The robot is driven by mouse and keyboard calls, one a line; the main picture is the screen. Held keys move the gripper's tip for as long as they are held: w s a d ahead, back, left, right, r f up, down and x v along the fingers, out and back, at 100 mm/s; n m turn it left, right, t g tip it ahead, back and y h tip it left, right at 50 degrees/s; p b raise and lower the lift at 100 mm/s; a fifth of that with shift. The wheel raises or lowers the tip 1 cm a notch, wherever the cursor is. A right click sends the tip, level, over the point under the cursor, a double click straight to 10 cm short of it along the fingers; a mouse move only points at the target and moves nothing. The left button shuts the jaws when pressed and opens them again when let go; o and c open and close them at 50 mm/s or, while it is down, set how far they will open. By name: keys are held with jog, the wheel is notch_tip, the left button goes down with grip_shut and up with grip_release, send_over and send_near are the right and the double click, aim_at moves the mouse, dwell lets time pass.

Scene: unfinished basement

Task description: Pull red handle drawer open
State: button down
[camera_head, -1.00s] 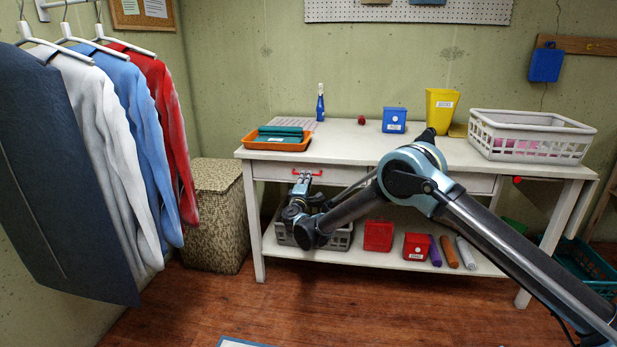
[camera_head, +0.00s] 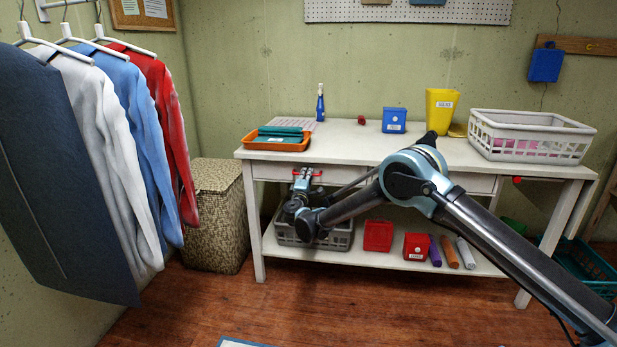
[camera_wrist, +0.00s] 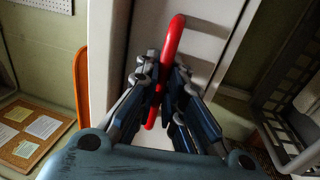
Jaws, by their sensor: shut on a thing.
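The red handle (camera_head: 318,173) is on the front of the left drawer (camera_head: 345,176) of the white table, under the tabletop. In the wrist view the red handle (camera_wrist: 173,45) runs as a long bar between my fingers. My gripper (camera_head: 301,175) is at the handle in the head view and covers its left part. In the wrist view my gripper (camera_wrist: 163,78) is shut on the handle, with one finger on each side of it. The drawer looks closed or nearly so; I cannot tell if a gap shows.
A grey basket (camera_head: 340,238) sits on the lower shelf below my gripper, beside red boxes (camera_head: 378,236). An orange tray (camera_head: 275,145) stands on the tabletop above the drawer. A wicker hamper (camera_head: 217,215) is to the left. The floor (camera_head: 270,310) in front is mostly clear.

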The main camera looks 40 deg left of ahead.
jog(key=r+v, duration=0.2)
jog(key=v, duration=1)
jog(key=r+v, duration=0.2)
jog(key=v, duration=1.1)
jog(key=shift+s+d+r, duration=0.3)
jog(key=shift+s+d, duration=0.2)
jog(key=shift+d, duration=0.05)
jog(key=c, duration=2)
grip_release()
jog(key=shift+o, duration=0.2)
jog(key=shift+s, duration=0.1)
jog(key=v, duration=1.1)
jog(key=shift+s+d, duration=0.25)
